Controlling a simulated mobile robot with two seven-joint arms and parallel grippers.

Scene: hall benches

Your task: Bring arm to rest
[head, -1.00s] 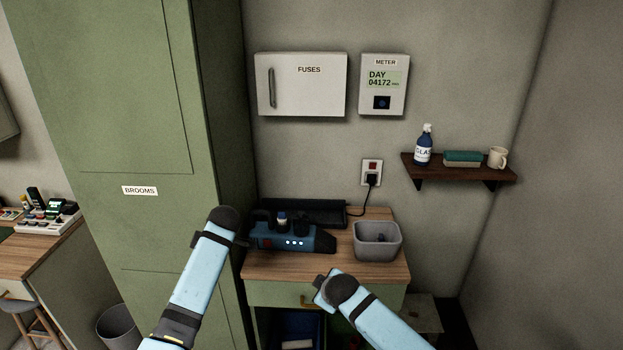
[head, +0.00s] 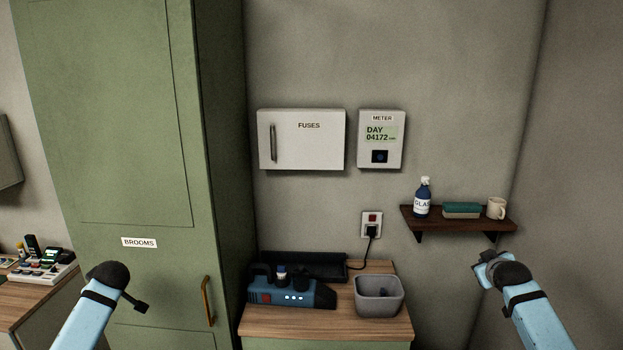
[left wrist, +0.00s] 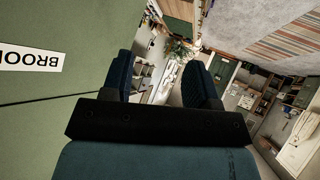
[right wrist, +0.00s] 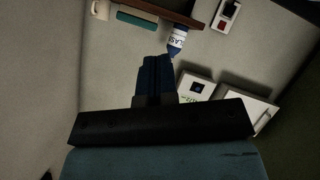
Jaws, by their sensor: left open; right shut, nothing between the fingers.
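My left arm (head: 84,318) is at the lower left of the head view, in front of the green brooms cupboard. In the left wrist view my left gripper (left wrist: 160,85) is open, with clear space between its dark blue fingers. My right arm (head: 530,315) is at the lower right, its dark wrist appearing just below the wall shelf. In the right wrist view my right gripper (right wrist: 157,80) is shut with its fingers together and nothing between them. The fingers of both grippers are hard to make out in the head view.
The brooms cupboard (head: 130,190) stands left. A wooden-topped bench (head: 350,325) carries a blue device (head: 292,293) and a grey tub (head: 379,297). The wall shelf (head: 460,222) holds a spray bottle (head: 422,203), a green-topped block (head: 461,210) and a mug (head: 496,208). The space between my arms is open.

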